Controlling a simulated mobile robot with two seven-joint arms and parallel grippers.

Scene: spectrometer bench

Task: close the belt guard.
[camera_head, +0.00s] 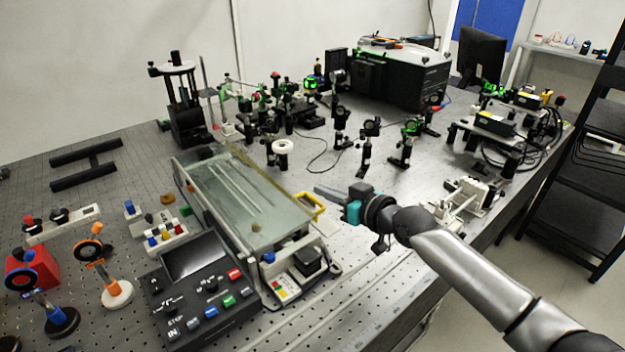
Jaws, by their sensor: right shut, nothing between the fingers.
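The belt guard (262,170) is a clear panel with a yellowish edge on the long belt unit (186,190) in the middle of the bench. A yellow handle (318,206) sticks out at its right side. I cannot tell how far the guard stands open. Glassy surfaces show the pale belt bed (235,195) beneath. My right gripper (322,191) is shut and empty. It points left, and its fingertips are close to the yellow handle, just behind it in the picture. I cannot tell whether they touch. My left gripper is not in view.
A control box (205,290) with a screen and coloured buttons stands in front of the belt unit. Optical posts (365,150) and a dark instrument box (400,75) stand behind. A white-metal mount (470,195) sits right of my gripper. Some perforated bench top between is bare.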

